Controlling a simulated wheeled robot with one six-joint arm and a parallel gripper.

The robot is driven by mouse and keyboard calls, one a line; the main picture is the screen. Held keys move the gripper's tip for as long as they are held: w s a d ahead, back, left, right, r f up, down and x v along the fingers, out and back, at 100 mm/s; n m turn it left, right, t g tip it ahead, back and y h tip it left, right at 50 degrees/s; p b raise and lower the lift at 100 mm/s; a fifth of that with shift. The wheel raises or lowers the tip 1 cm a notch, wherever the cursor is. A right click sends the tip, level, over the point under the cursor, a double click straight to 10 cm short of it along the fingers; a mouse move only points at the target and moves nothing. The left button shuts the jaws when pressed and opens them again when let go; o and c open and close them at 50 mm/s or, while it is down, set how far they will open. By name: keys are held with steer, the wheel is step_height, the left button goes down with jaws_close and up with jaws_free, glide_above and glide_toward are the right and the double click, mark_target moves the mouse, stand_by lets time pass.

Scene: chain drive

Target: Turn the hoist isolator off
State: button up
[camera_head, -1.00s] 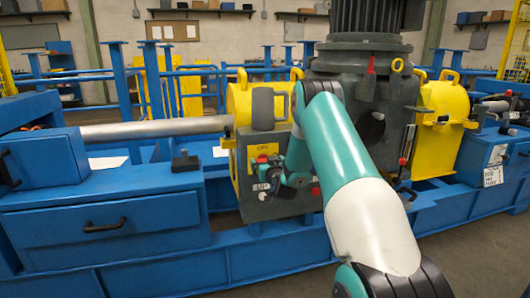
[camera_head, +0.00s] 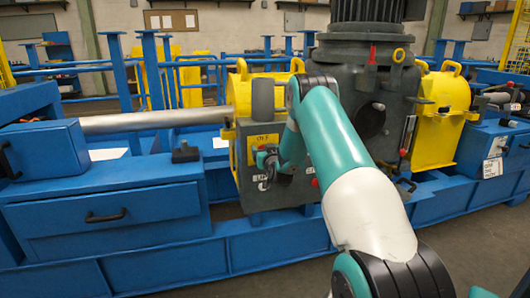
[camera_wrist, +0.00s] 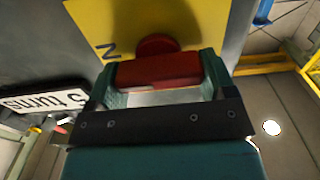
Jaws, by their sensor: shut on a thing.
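The hoist isolator has a yellow plate (camera_head: 262,141) on the front of the grey control box (camera_head: 248,200). In the wrist view the yellow plate (camera_wrist: 205,22) fills the top, with a letter N showing beside a round red hub. The red isolator handle (camera_wrist: 158,70) lies crosswise between the two green fingers of my gripper (camera_wrist: 160,82). My gripper is shut on this handle. In the head view my gripper (camera_head: 268,160) is against the lower part of the plate and hides the handle. Which marked position the handle points to is not clear.
A white "5 turns" label (camera_wrist: 45,101) is beside the plate in the wrist view. A grey motor housing (camera_head: 365,75) rises to the right of the box. A blue machine base (camera_head: 110,245) runs along the front, with a steel shaft (camera_head: 150,121) above it.

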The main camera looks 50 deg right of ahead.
steer(key=shift+f+n+b, duration=0.1)
steer(key=shift+n+b, duration=0.2)
steer(key=shift+b, duration=0.15)
steer(key=n+b, duration=0.1)
steer(key=b, duration=0.1)
steer(key=n+b, duration=0.1)
steer(key=shift+w+a+f+n+b, duration=0.1)
steer(key=shift+a+f+n+b, duration=0.05)
steer(key=shift+n+b, duration=0.25)
steer(key=n+b, duration=0.5)
steer(key=shift+a+f, duration=0.1)
steer(key=shift+a, duration=0.05)
steer(key=n+b, duration=0.5)
steer(key=shift+w+a+f+n, duration=0.1)
steer(key=shift+n, duration=0.3)
steer(key=shift+n+b, duration=1.15)
steer(key=shift+n, duration=0.65)
steer(key=o, duration=0.9)
steer(key=shift+a, duration=0.1)
